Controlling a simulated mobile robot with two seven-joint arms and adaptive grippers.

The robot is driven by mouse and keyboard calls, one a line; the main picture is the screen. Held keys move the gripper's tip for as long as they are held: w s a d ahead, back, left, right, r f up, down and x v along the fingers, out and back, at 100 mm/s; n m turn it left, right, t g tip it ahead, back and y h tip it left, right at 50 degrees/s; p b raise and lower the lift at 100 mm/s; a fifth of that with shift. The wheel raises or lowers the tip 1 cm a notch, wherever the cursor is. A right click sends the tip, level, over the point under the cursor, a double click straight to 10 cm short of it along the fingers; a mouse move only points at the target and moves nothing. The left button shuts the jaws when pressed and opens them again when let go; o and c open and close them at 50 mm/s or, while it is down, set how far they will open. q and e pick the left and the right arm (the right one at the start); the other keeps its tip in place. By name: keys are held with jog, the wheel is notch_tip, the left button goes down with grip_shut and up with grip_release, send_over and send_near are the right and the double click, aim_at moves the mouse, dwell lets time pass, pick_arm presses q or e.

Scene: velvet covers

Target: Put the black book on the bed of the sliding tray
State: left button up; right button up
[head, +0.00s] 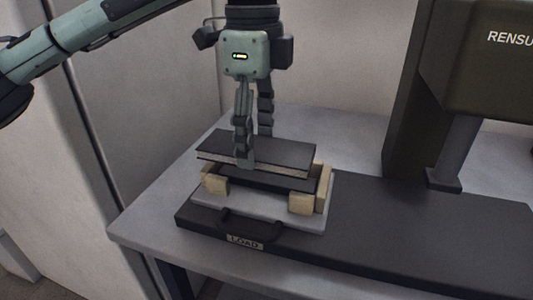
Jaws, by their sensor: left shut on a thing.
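My left gripper (254,160) comes down from above and is shut on the black book (285,153). The book is flat, with a dark cover and pale page edges. It is held just over the sliding tray (260,207), roughly level. The tray is light grey, with tan corner blocks and a dark bed (268,181) between them. A narrow gap seems to show between book and bed at the front; contact at the back is hidden. My right gripper is not in view.
The tray sits on a dark base (400,222) with a handle and a "LOAD" label (245,241) in front. A dark press-like machine (413,95) marked "RENSU…" stands to the right. The grey table (150,222) is clear at left; walls stand behind.

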aim_at(266, 138)
pick_arm(q)
jog(key=w, duration=0.1)
jog(key=w+d+f, duration=0.1)
jog(key=w+f, duration=0.1)
jog(key=shift+d, duration=0.25)
notch_tip(266, 138, down, 4)
jog(key=shift+p, duration=0.5)
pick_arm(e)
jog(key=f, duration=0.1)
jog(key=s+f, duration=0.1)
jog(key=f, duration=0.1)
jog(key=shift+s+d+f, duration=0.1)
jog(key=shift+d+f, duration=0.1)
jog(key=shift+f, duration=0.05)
pick_arm(q)
jog(key=shift+f, duration=0.15)
jog(key=o, duration=1.3)
jog(key=shift+c, duration=0.2)
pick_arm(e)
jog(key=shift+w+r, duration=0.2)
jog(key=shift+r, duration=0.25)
